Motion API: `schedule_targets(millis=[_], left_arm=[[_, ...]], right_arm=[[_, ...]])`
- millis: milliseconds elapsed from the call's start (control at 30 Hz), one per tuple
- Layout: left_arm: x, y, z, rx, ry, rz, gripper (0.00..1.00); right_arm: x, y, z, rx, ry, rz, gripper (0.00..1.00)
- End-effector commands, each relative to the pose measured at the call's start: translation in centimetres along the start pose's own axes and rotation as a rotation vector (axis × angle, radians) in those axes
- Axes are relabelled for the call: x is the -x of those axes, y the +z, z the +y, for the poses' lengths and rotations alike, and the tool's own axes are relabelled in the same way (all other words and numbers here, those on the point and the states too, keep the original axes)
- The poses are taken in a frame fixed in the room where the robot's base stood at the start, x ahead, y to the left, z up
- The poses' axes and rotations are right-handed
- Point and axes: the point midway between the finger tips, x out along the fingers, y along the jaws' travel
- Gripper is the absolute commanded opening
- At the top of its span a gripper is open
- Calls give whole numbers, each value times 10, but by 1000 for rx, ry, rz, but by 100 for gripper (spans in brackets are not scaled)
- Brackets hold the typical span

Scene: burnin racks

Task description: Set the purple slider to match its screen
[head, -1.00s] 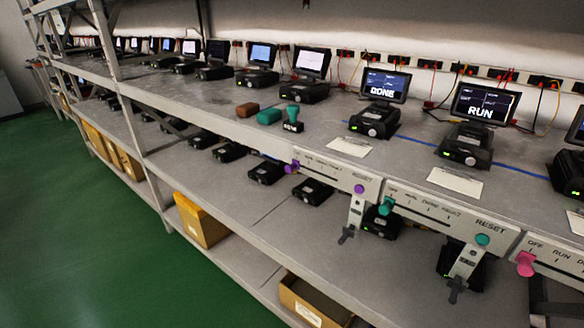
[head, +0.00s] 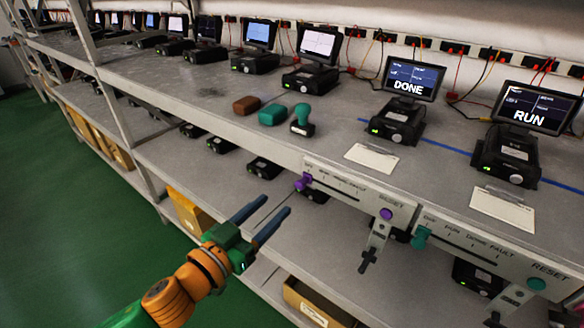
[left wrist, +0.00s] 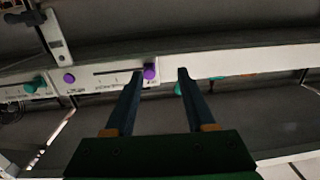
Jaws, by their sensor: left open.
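The purple slider (head: 302,183) is at the left end of its slot, by the OFF label, on a white panel (head: 345,198) at the shelf's front edge. The panel also has a purple button (head: 386,214) at its right. The screen (head: 408,82) behind this panel reads DONE. My left gripper (head: 270,208) is open and empty, in front of and to the lower left of the slider. In the left wrist view the purple slider (left wrist: 150,72) shows between the fingertips, nearer the left finger; I see no contact. My right gripper is not in view.
Right of it is a panel with a teal slider (head: 420,237) and teal RESET button (head: 536,284); the screen (head: 535,108) behind reads RUN. A hanging bracket (head: 374,245) is below the purple button. A brown block (head: 246,105), teal block (head: 272,114) and teal-handled stamp (head: 302,120) sit on the shelf.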

Motion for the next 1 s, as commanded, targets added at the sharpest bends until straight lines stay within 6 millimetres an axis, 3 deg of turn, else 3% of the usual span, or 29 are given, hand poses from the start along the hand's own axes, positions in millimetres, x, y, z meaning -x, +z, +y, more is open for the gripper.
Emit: schedule_targets(millis=[33,133,433,767,800,1000], left_arm=[[3,-12,9,0,26,21,55],[-2,-21,15,9,43,35,55],[-56,-22,17,8,42,33,55],[-65,-20,18,8,42,31,55],[-65,-19,18,8,42,31,52],[-65,-19,18,8,42,31,0]], right_arm=[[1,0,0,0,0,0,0],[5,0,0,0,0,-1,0],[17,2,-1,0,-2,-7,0],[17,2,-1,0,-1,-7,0],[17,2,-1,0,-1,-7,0],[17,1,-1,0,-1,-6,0]])
